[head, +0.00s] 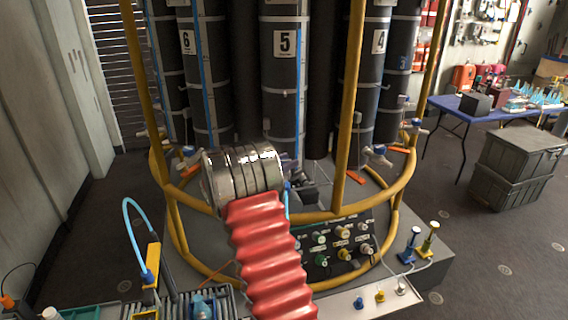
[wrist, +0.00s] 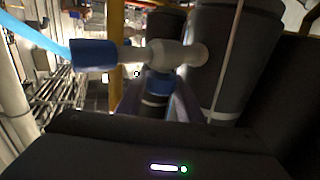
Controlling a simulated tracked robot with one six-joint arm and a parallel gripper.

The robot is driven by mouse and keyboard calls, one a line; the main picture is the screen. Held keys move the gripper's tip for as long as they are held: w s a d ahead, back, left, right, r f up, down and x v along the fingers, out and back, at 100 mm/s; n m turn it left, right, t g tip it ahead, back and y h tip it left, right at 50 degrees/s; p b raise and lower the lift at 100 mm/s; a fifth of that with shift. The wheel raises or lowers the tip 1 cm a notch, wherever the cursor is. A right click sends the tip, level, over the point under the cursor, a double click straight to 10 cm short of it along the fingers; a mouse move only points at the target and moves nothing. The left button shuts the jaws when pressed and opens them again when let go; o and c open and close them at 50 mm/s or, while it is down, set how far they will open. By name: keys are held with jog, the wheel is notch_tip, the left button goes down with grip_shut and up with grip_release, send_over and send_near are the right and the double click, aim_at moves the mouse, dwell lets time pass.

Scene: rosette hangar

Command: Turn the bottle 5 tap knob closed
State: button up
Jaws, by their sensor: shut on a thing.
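Bottle 5 (head: 284,115) is a tall dark cylinder with a white number label, standing in the middle of the head view. In the wrist view, a pale tap body (wrist: 140,53) runs sideways against a dark cylinder (wrist: 228,60), with a blue hose end at its left. The blue tap knob (wrist: 160,84) hangs below the tap body. My gripper (wrist: 157,98) is shut on this knob, with a finger on each side. In the head view my gripper (head: 303,190) is low in front of bottle 5, and my red arm partly hides that area. The knob's turn angle cannot be told.
Bottles 6 (head: 205,100) and 4 (head: 376,75) flank bottle 5. A yellow tubular frame (head: 345,110) surrounds the bottles, with a rail low in front. A control panel (head: 340,245) sits below. A blue table (head: 480,112) and grey crates (head: 515,165) stand right.

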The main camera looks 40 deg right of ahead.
jog(key=shift+w+a+r+m+g, duration=0.1)
jog(key=shift+w+r+m+g, duration=0.1)
jog(key=shift+w+m+g, duration=0.25)
jog(key=o, duration=1.1)
jog(key=shift+s+f, duration=0.15)
jog(key=shift+s, duration=0.1)
jog(key=shift+c, duration=0.2)
jog(key=w+a, duration=0.2)
jog(key=a, duration=1.1)
jog(key=shift+w+a, duration=0.25)
jog(key=shift+w, duration=0.1)
